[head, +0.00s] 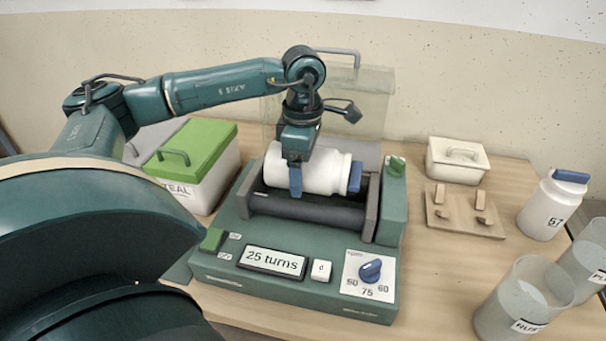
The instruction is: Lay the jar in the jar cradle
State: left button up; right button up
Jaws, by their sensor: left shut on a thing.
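A white jar (325,172) with a blue lid (355,177) lies on its side at the dark rollers (310,211) of the green roller machine. Its lid points right. I cannot tell if it rests on the rollers or is just above them. My left gripper (295,178) is shut on the jar from above, near its middle; a blue finger shows in front of it. The wooden block with upright pegs (463,213), apparently the jar cradle, stands empty on the table to the right. My right gripper is out of view.
A clear guard (345,112) stands raised behind the rollers. A teal-labelled bucket with a green lid (196,148) is left of the machine. A lidded cream box (458,160), a jar marked 57 (546,207) and clear beakers (515,300) are at right.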

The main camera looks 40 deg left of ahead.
pick_arm(q)
notch_tip(320, 180, up, 8)
jog(key=shift+f, duration=0.1)
jog(key=shift+r+p, duration=2.6)
jog(key=shift+r, duration=0.5)
jog(key=shift+d, duration=0.1)
